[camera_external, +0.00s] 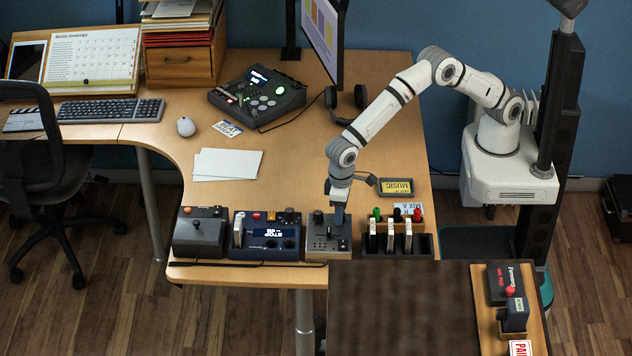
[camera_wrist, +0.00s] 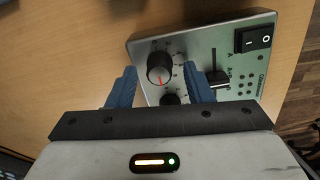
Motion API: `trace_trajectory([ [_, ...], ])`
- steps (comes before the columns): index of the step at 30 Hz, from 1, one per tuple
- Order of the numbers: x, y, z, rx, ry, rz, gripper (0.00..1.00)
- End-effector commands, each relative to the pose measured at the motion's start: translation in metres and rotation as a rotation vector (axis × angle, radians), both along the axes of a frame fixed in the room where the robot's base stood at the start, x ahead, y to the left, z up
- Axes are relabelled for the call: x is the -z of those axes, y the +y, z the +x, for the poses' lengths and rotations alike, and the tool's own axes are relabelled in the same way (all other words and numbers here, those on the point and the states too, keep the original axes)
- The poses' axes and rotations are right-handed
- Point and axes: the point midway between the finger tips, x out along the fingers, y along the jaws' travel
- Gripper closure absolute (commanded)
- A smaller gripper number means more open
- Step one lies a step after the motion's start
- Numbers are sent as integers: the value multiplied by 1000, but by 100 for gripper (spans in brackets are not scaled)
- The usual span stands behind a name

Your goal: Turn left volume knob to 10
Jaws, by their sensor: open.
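A small grey control box (camera_external: 316,244) stands at the front edge of the desk, under my gripper (camera_external: 338,213). In the wrist view, the box's panel (camera_wrist: 222,45) carries a black round knob (camera_wrist: 159,66) with a red pointer mark, pointing toward the bottom of the picture. A second black knob (camera_wrist: 170,100) is partly hidden by my gripper's body. My gripper (camera_wrist: 160,70) is open, one blue finger on each side of the first knob, with gaps showing. The dial numbers are too small to read, and which knob is called left is not clear.
The panel also has a slider (camera_wrist: 217,79) close by the right finger and a black rocker switch (camera_wrist: 257,40). A blue-black console (camera_external: 266,234) stands left of the box, and a black rack (camera_external: 397,246) stands right. A dark cabinet top (camera_external: 400,310) is in front.

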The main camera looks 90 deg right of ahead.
Motion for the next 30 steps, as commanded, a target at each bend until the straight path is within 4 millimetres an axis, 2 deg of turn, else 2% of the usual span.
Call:
trace_trajectory([
  [5, -6, 0, 0, 0, -1, 1, 54],
  [12, -45, 2, 1, 0, -2, 2, 54],
  [18, -71, 2, 1, 0, -1, 2, 54],
  [30, -78, 2, 0, 0, 0, 0, 54],
])
